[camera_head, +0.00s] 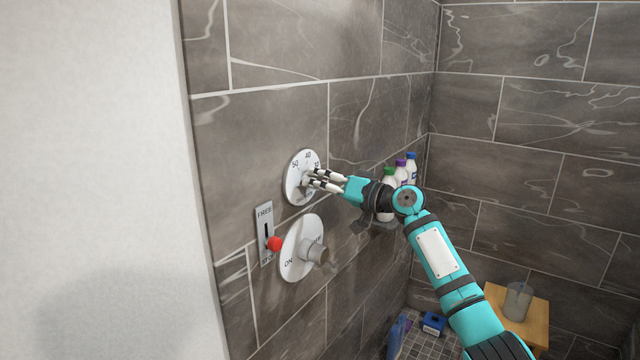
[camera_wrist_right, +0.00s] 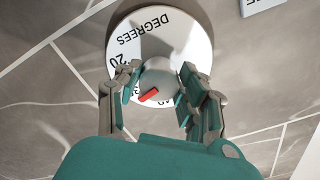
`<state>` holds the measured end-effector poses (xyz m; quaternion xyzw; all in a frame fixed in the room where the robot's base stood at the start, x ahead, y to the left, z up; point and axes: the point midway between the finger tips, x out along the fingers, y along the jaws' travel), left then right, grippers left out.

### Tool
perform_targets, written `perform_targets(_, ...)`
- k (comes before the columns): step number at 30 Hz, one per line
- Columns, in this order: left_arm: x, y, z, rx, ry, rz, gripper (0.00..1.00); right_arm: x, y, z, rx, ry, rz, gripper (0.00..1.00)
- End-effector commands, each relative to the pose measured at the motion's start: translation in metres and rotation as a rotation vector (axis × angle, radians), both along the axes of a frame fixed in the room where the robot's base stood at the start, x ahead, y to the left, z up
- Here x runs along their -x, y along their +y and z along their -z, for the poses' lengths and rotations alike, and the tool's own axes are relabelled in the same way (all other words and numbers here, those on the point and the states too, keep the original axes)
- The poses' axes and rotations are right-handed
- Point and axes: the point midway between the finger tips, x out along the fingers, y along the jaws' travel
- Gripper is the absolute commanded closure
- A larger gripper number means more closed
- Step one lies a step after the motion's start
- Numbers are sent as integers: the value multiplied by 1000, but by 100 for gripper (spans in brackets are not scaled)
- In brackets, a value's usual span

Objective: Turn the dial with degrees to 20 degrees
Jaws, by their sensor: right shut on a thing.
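The round white degree dial (camera_head: 291,186) is on the tiled wall in the head view, with 50 and 40 readable on its rim. My right gripper (camera_head: 309,180) is at its centre. In the right wrist view the dial (camera_wrist_right: 185,35) shows the word DEGREES and the number 20; other numbers are hidden behind the fingers. The fingers of my right gripper (camera_wrist_right: 160,76) are shut on the grey knob (camera_wrist_right: 158,74) at the dial's middle, one on each side. A red pointer (camera_wrist_right: 148,96) sits on the knob between the fingers. My left gripper is not in view.
Below the dial is a white ON/OFF plate (camera_head: 291,252) with a protruding grey knob (camera_head: 315,252). Left of it is a FREE slider plate with a red knob (camera_head: 274,243). Several bottles (camera_head: 401,172) stand behind my right wrist. A wooden stool (camera_head: 530,308) holds a clear cup.

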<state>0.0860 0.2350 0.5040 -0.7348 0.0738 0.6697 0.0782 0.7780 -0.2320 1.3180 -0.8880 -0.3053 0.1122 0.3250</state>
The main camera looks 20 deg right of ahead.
Motion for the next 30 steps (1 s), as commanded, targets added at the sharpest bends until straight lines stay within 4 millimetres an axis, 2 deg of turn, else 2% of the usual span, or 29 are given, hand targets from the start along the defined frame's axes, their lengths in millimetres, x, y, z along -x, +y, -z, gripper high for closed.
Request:
perform_targets(18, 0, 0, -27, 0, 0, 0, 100, 0, 0, -4, -452, 349, 2, 93)
perform_targets(30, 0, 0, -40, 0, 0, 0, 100, 0, 0, -3, -631, 489, 2, 93)
